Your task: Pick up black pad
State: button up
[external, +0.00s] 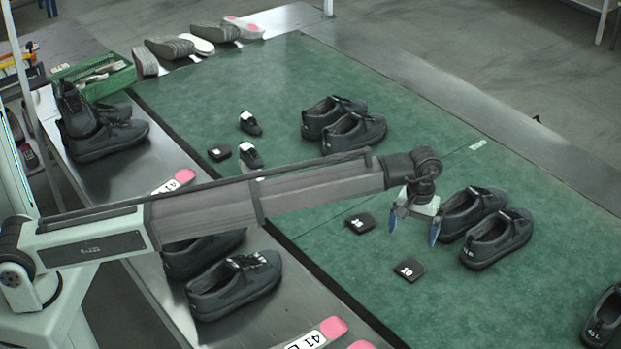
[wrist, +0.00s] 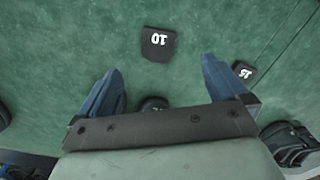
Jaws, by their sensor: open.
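Several small black pads with white markings lie flat on the green mat (external: 330,268). In the external view, one black pad (external: 359,223) is left of my gripper (external: 414,229), another black pad (external: 409,270) is in front of it, and a third black pad (external: 219,152) lies farther left. My gripper is open and empty, fingers pointing down, above the mat. In the wrist view my gripper (wrist: 160,66) shows a marked pad (wrist: 158,44) just beyond the fingertips, and another pad (wrist: 243,72) outside the right finger. A dark object (wrist: 153,103) between the fingers is partly hidden.
A pair of dark shoes (external: 485,229) stands close to the right of my gripper. Another pair (external: 343,124) stands behind. Two small black-and-white items (external: 250,124) are at the mat's left. More shoes (external: 235,285) and a green crate (external: 95,77) stand at left.

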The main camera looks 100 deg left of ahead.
jog(key=m, duration=0.4)
send_over(409, 271)
jog(key=f, duration=0.8)
jog(key=shift+d+f, duration=0.25)
jog(key=shift+f, duration=0.05)
jog(key=shift+a+f, duration=0.2)
jog(key=shift+f, duration=1.1)
jog(key=shift+a+f, duration=0.15)
jog(key=shift+f, duration=1.15)
jog(key=c, duration=1.1)
jog(key=shift+r, duration=0.15)
